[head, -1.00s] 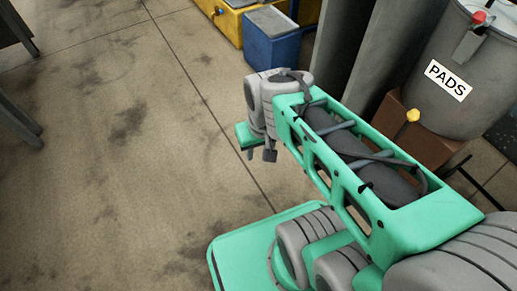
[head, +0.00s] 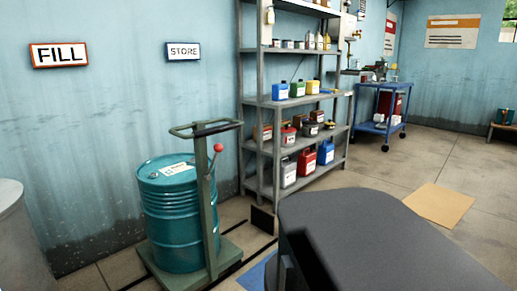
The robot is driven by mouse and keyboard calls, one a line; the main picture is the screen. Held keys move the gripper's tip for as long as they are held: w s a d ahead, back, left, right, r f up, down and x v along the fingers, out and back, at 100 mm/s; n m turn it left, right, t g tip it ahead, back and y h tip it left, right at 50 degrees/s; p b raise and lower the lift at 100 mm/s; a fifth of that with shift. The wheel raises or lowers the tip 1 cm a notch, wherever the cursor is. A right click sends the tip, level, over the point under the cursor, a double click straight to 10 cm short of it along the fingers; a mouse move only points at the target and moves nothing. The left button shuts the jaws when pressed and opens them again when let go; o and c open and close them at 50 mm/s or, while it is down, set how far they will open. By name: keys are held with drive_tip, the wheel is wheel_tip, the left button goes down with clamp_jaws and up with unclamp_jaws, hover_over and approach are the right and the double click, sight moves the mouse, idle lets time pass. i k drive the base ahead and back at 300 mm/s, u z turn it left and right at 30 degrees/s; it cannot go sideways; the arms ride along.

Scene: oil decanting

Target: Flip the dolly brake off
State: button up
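A teal oil drum (head: 180,225) with a white label on top stands upright on a grey-green dolly (head: 228,254) at the lower left of the head view. The dolly has a post rising at the drum's right side and a dark handle bar (head: 222,127) across the top. A lever with a red knob (head: 218,148) sits on this post, below the handle, and its knob points up. I cannot tell from here whether it is the brake or how it is set. My gripper is not in view.
A grey shelf rack (head: 256,190) with bottles and cans stands behind the dolly. A dark rounded surface fills the lower right and hides floor. A blue cart (head: 382,103) stands farther back, and a tan mat (head: 440,204) lies on open floor. Wall signs read FILL (head: 59,53) and STORE (head: 183,50).

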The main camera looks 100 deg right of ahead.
sight(218, 148)
drive_tip(key=z, duration=3.7)
drive_tip(key=i, duration=0.5)
drive_tip(key=u, duration=1.85)
